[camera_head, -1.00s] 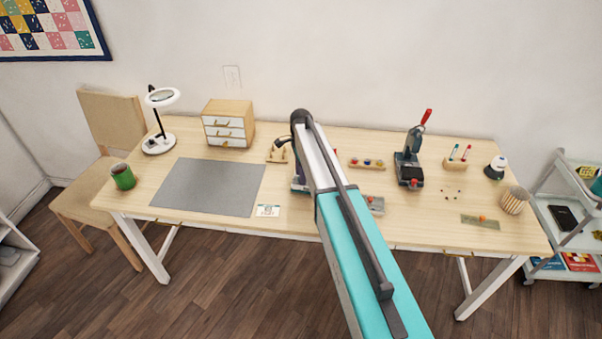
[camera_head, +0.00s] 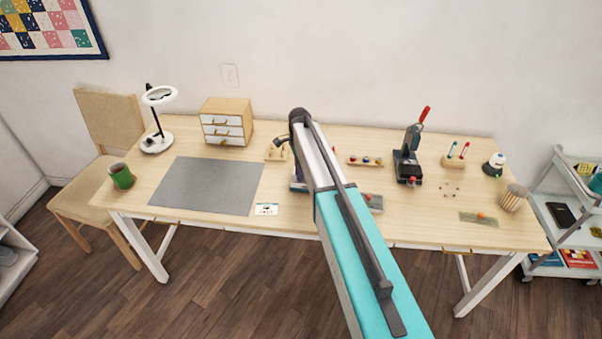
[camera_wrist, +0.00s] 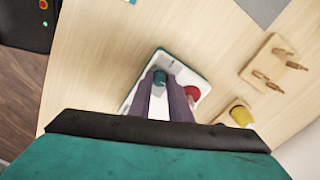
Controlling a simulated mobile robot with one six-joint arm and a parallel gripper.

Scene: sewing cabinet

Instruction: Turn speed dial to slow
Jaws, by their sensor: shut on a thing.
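The machine with the dial is a white panel with a teal rim (camera_wrist: 207,80) in the wrist view, lying on the wooden table. A round teal knob, the speed dial (camera_wrist: 160,76), is on it, with a red knob (camera_wrist: 192,93) beside it. My gripper (camera_wrist: 161,88) comes down over the panel, its two dark fingers shut on the teal dial. The fingers cover part of the panel, and its markings are too small to read. In the head view my arm hides most of the machine; only a sliver of it (camera_head: 297,184) shows left of the arm.
A wooden peg stand (camera_wrist: 272,68) and a yellow item (camera_wrist: 241,115) are close to the machine. A grey mat (camera_head: 208,186) and a small card (camera_head: 266,209) lie to the left. A press with a red handle (camera_head: 408,165) stands to the right.

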